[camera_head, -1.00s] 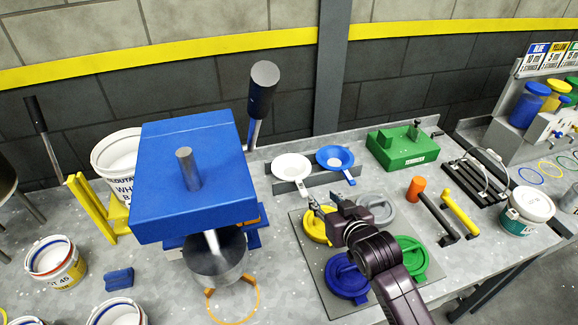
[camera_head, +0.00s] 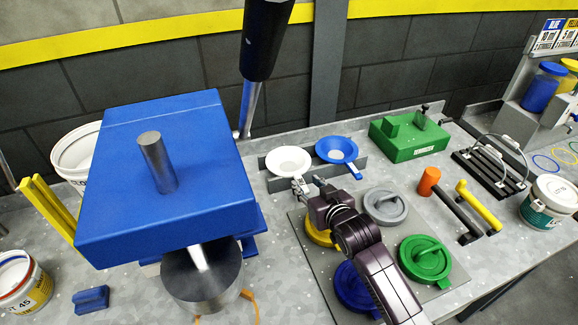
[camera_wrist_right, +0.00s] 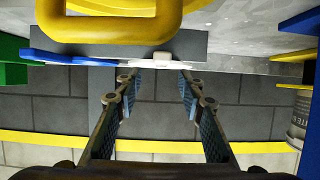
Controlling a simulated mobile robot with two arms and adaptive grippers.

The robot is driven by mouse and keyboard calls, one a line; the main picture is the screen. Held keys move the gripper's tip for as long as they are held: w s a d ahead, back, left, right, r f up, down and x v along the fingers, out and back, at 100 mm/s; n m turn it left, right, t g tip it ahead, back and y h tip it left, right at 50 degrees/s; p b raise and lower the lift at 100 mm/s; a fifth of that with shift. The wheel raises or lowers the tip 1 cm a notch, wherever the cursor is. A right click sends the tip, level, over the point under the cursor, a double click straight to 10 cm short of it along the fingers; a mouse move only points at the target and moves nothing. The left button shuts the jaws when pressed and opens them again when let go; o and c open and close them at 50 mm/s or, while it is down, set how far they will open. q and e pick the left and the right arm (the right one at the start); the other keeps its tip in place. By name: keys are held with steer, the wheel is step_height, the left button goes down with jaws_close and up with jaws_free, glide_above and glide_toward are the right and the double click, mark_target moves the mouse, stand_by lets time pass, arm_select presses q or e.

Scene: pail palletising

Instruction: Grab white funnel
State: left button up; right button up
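The white funnel (camera_head: 289,161) sits in a grey holder (camera_head: 270,183) on the bench, left of a blue funnel (camera_head: 337,150). My right gripper (camera_head: 299,186) is at the near side of the white funnel, with its arm coming from the lower right. In the right wrist view, its two fingers (camera_wrist_right: 159,82) are spread apart. A white part of the funnel (camera_wrist_right: 157,60) shows just beyond and between the fingertips. I cannot tell whether the fingers touch it. My left gripper is not in view.
Yellow, grey (camera_head: 385,205), blue and green (camera_head: 425,258) lids lie on a mat around my right arm. A large blue machine (camera_head: 160,170) stands at left. A green block (camera_head: 408,137) stands behind at right. A yellow handle (camera_wrist_right: 110,25) is close in the wrist view.

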mark_target(299, 178)
steer(key=shift+p+x, duration=0.35)
steer(key=shift+x, duration=2.4)
steer(key=shift+s+a+f, duration=0.1)
steer(key=shift+s, duration=0.05)
steer(key=shift+c, duration=0.6)
jaws_close()
